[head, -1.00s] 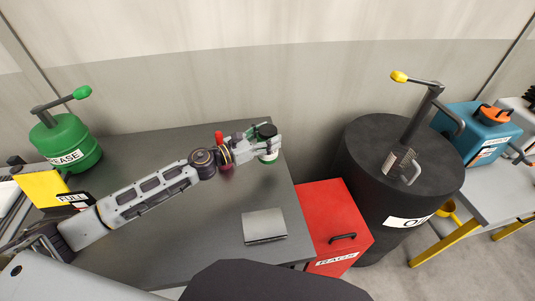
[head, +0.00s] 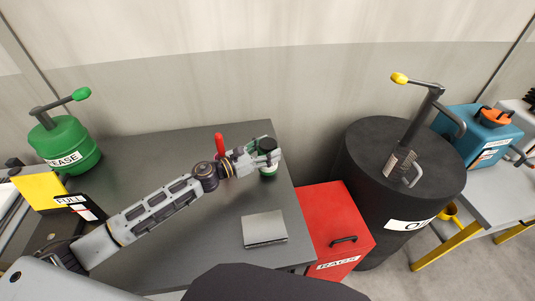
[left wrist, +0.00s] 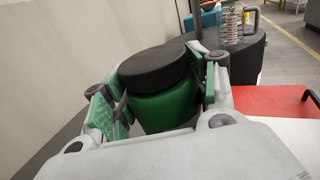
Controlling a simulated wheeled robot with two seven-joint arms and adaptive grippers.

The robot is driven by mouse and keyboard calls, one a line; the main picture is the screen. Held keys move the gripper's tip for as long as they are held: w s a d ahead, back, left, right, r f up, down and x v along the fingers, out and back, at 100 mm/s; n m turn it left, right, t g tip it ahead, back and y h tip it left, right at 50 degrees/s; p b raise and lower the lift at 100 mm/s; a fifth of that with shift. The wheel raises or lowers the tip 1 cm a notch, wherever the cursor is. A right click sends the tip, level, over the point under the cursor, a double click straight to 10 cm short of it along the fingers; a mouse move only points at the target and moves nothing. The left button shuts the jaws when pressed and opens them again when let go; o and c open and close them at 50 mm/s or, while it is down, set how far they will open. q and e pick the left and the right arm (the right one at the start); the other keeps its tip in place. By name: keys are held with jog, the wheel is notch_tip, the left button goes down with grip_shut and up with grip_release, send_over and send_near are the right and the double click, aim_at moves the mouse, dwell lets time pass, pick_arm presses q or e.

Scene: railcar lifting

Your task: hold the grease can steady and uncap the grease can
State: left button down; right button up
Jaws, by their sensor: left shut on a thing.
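The grease can is a small green can with a black cap (head: 267,144), standing near the back right corner of the dark table. In the left wrist view the green can (left wrist: 165,106) sits upright between the green-padded fingers, its black cap above them. My left gripper (head: 263,155) is shut on the can's body from the left; its fingers (left wrist: 162,98) also show in the left wrist view. The can's lower side is partly hidden by the gripper. My right gripper is not in view.
A red object (head: 220,144) stands partly behind my left wrist. A grey flat box (head: 264,228) lies on the table. A green GREASE pump container (head: 66,145) is at the left. A red RAGS bin (head: 335,225) and black oil drum (head: 365,165) stand right of the table.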

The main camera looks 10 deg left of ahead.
pick_arm(q)
jog(key=shift+f, duration=0.8)
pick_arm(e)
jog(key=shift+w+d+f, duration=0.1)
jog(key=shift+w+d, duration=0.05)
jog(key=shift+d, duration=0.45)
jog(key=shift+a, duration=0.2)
pick_arm(q)
jog(key=shift+f, duration=0.15)
jog(key=shift+c, duration=2.2)
grip_release()
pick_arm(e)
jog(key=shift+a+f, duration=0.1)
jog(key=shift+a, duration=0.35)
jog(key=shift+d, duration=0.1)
